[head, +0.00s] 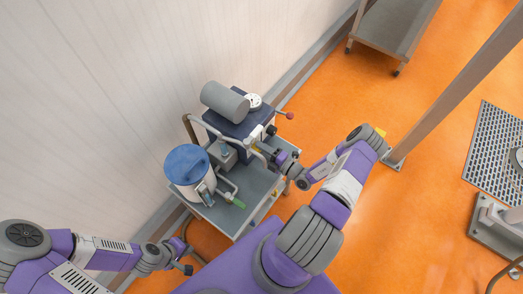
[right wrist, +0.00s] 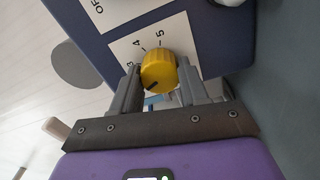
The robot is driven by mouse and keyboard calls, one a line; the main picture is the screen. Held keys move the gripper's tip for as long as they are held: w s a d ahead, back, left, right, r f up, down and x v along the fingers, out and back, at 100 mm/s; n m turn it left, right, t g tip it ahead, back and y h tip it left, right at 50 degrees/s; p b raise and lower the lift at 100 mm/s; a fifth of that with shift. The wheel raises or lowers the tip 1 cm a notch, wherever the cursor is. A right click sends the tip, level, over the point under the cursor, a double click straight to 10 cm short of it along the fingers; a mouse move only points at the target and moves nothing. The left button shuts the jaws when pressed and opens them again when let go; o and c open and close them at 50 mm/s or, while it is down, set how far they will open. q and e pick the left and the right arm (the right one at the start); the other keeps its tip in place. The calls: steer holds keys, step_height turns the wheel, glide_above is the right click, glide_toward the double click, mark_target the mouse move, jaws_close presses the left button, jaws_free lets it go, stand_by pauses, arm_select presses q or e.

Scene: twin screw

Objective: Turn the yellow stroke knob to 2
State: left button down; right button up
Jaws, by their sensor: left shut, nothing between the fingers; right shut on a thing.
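The yellow stroke knob (right wrist: 159,70) sits on a white scale plate on the dark blue panel. The numbers 3, 4 and 5 show around it, and a dark pointer mark shows on its lower left face. My right gripper (head: 260,148) has its fingers on either side of the knob, shut on it. In the head view the knob is mostly hidden by the gripper. My left gripper (head: 188,269) is shut and empty at the lower left, away from the machine.
The pump machine, with a grey motor cylinder (head: 225,101) and a blue-lidded tank (head: 187,164), stands on a grey cart (head: 225,217) by the wall. A red-tipped lever (head: 290,115) sticks out to its right. A post (head: 455,84) stands right of my right arm. Orange floor is open between.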

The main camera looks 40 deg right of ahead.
steer(key=o, duration=1.1)
steer(key=shift+c, duration=0.2)
steer(key=shift+s, duration=0.1)
steer(key=v, duration=0.7)
steer(key=shift+s+p, duration=0.25)
steer(key=shift+p, duration=0.2)
steer(key=shift+d, duration=0.1)
